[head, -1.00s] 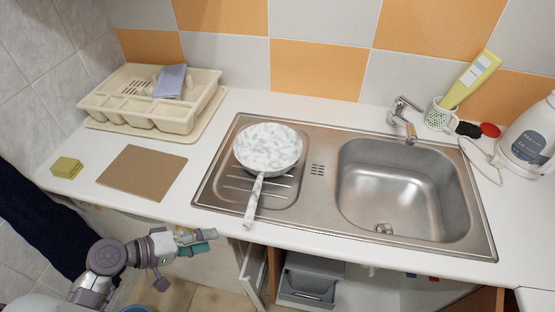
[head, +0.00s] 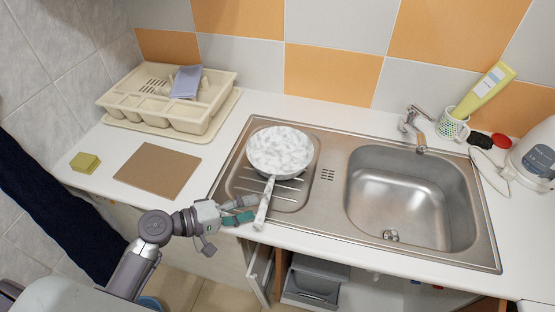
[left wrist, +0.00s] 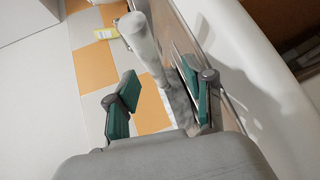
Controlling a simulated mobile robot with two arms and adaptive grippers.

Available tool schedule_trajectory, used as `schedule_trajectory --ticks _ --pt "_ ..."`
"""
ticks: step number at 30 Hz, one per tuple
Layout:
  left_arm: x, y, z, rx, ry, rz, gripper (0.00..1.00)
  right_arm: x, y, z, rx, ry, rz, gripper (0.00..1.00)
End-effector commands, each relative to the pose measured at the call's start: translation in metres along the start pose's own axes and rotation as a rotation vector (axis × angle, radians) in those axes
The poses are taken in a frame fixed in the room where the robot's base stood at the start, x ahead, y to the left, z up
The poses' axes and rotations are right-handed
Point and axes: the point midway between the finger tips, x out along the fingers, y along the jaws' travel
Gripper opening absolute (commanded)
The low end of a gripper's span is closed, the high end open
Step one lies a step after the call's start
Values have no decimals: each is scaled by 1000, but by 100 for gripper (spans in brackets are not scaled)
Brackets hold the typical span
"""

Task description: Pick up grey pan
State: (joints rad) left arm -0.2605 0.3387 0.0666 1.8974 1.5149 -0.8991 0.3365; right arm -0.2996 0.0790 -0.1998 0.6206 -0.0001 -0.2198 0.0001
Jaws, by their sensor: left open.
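The grey pan (head: 280,150), white-and-grey marbled, sits on the ribbed drainboard left of the sink basin. Its handle points toward the front edge of the counter. My left gripper (head: 244,210) is at the counter's front edge, just left of the handle's end. In the left wrist view the gripper's two green-padded fingers (left wrist: 160,105) are spread apart. The pan handle (left wrist: 146,45) shows between and beyond them there. I cannot tell whether a finger touches it. My right gripper is not in view.
The steel sink (head: 410,205) with its tap (head: 415,125) lies right of the pan. A brown board (head: 158,171), a yellow sponge (head: 85,162) and a cream cutlery tray (head: 150,112) are on the left. An open cabinet with a grey bin (head: 315,285) is below.

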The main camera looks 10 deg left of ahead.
Motion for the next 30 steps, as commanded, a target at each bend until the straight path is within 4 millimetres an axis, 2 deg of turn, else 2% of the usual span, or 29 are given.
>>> schedule_trajectory --ticks 1,4,9,17,20,27,30 --pt "6 7 1 -3 0 4 53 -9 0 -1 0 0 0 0" --pt "22 13 2 -3 -1 4 53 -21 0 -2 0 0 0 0" --pt "42 9 2 -2 0 1 53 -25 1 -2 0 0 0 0" --pt "46 6 2 -1 0 0 53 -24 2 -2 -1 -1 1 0" --pt "46 6 2 -1 0 0 39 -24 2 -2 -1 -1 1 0" --pt "46 6 2 -1 0 -1 0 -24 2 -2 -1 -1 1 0" --pt "46 6 2 -1 0 -1 0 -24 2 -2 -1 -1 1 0"
